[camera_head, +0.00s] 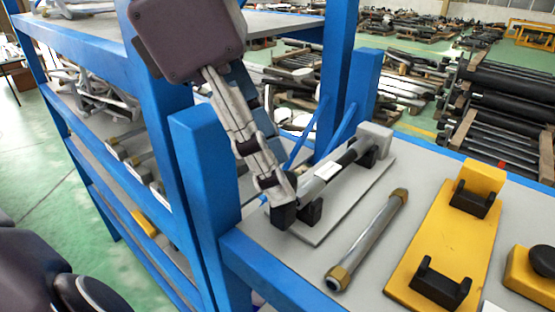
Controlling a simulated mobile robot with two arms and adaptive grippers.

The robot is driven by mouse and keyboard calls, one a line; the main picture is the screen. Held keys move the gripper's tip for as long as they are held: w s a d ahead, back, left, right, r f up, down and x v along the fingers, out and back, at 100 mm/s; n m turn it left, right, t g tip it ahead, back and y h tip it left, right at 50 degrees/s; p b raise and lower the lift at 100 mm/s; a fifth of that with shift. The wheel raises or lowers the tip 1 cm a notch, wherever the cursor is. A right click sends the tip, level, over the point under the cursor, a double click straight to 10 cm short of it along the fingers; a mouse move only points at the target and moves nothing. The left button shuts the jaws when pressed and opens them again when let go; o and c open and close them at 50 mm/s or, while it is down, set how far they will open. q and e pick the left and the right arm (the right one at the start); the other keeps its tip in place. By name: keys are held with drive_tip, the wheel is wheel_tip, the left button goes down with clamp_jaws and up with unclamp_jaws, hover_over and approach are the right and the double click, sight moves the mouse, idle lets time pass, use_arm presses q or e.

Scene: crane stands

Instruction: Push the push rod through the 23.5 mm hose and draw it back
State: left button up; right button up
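My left gripper (281,202) reaches down from the top to the near end of the hose. Its fingertips overlap the black parts there, so I cannot tell whether they are shut on anything. A small blue and white tip (256,200) shows just left of the fingers. I cannot tell whether it belongs to the push rod. My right gripper is not in view.
A metal tube with brass ends (368,240) lies right of the plate. A yellow stand (450,243) with two black cradles and a yellow block with a black knob (535,272) are farther right. Blue uprights (205,190) stand close left of my gripper.

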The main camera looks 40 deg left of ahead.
use_arm(q)
drive_tip(key=shift+x, duration=0.9)
drive_tip(key=shift+w+a, duration=0.1)
drive_tip(key=shift+w, duration=0.05)
drive_tip(key=shift+r, duration=0.1)
drive_tip(key=shift+c, duration=0.6)
clamp_jaws()
